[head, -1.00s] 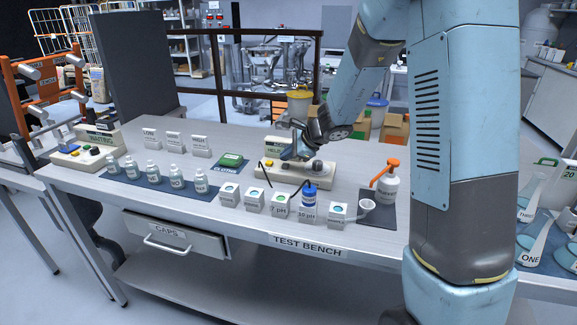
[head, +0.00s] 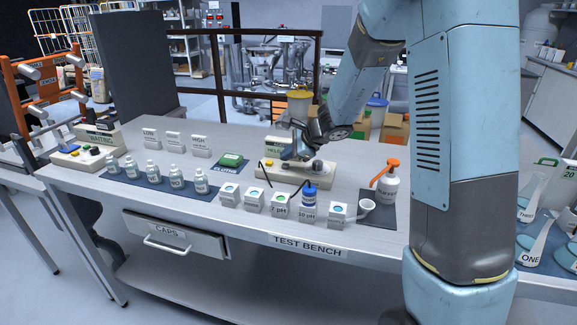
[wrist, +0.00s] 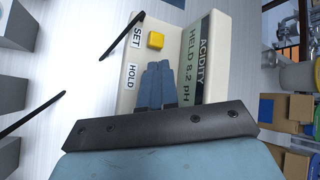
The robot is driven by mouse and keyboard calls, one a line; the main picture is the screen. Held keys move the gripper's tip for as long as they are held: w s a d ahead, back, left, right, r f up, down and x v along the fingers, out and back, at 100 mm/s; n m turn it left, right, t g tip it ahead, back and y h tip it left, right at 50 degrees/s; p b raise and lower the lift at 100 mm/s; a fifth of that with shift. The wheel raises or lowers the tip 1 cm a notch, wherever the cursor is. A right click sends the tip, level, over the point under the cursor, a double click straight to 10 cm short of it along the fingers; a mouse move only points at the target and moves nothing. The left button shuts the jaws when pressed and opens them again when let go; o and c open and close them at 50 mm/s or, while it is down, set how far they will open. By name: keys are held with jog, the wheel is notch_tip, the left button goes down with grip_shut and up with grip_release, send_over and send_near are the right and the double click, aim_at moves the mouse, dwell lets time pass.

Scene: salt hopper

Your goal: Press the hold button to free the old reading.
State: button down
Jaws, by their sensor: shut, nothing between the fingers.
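The acidity meter (head: 282,175) is a cream box on the test bench. Its display (wrist: 195,62) reads "ACIDITY HELD 8.2 pH" in the wrist view. A yellow button (wrist: 156,40) lies beside the SET label (wrist: 137,37). The HOLD label (wrist: 131,75) is beside my fingers. My gripper (wrist: 158,68) is shut and empty, its blue fingertips over the panel in line with HOLD. The hold button itself is hidden by the fingers, and I cannot tell whether they touch it. My gripper (head: 292,156) also shows over the meter in the head view.
The bench behind the meter is mostly clear.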

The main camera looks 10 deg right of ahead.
aim_at(288, 165)
jog(key=shift+f, duration=0.15)
jog(key=shift+w+f, duration=0.15)
jog(key=shift+f, duration=0.1)
jog(key=shift+f, duration=0.5)
dwell(1.2)
dwell(0.3)
jog(key=shift+r, duration=0.95)
jog(key=shift+r, duration=2.5)
